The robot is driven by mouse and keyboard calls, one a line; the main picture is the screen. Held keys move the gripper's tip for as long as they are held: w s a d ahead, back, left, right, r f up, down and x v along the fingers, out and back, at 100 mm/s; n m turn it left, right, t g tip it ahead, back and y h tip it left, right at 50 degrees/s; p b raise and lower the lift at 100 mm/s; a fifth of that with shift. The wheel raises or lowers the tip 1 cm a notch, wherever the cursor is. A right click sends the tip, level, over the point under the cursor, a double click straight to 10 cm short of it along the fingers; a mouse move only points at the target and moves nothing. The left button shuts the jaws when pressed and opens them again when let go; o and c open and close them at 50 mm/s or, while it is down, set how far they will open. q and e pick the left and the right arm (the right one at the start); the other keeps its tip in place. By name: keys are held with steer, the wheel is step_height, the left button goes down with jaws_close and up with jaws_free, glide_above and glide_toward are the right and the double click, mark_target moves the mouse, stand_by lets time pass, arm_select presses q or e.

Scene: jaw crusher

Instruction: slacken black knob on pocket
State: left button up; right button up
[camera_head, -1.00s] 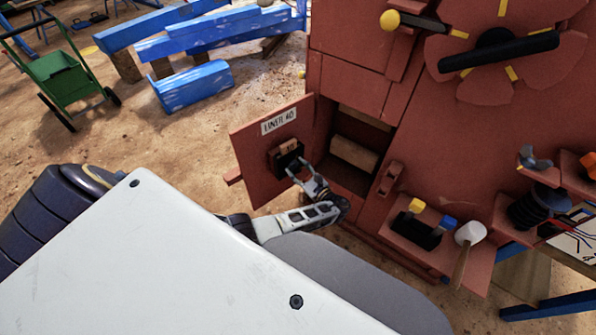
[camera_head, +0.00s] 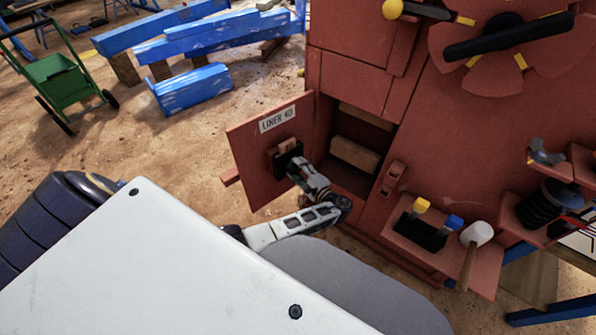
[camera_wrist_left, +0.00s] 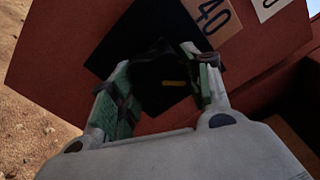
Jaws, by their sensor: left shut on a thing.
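The black pocket (camera_head: 286,158) is on the inner face of an open red door labelled LINER 40 (camera_head: 262,170), and a tan tag sticks up from it. In the left wrist view the pocket (camera_wrist_left: 135,35) is a dark square with the tan tag marked 40 (camera_wrist_left: 212,17). The knob is hidden in the head view. My right gripper is out of view.
The door stands beside an open compartment holding a tan block (camera_head: 354,153) in the red crusher (camera_head: 430,130). A shelf (camera_head: 470,262) with yellow and blue switches and a white-headed mallet (camera_head: 474,240) is to the right. Sandy ground lies left.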

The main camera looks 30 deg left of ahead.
arm_select(q)
steer(key=shift+a+n+b, duration=0.1)
steer(key=shift+n+b, duration=0.25)
steer(key=shift+n, duration=0.55)
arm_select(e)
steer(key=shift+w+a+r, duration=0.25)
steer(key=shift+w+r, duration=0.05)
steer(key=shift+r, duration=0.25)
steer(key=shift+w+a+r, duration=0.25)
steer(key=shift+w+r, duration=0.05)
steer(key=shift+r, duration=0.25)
arm_select(q)
steer(key=o, duration=1)
steer(key=shift+o, duration=0.2)
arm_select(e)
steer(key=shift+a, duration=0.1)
arm_select(q)
steer(key=v, duration=0.7)
steer(key=shift+d, duration=0.3)
steer(key=shift+s, duration=0.1)
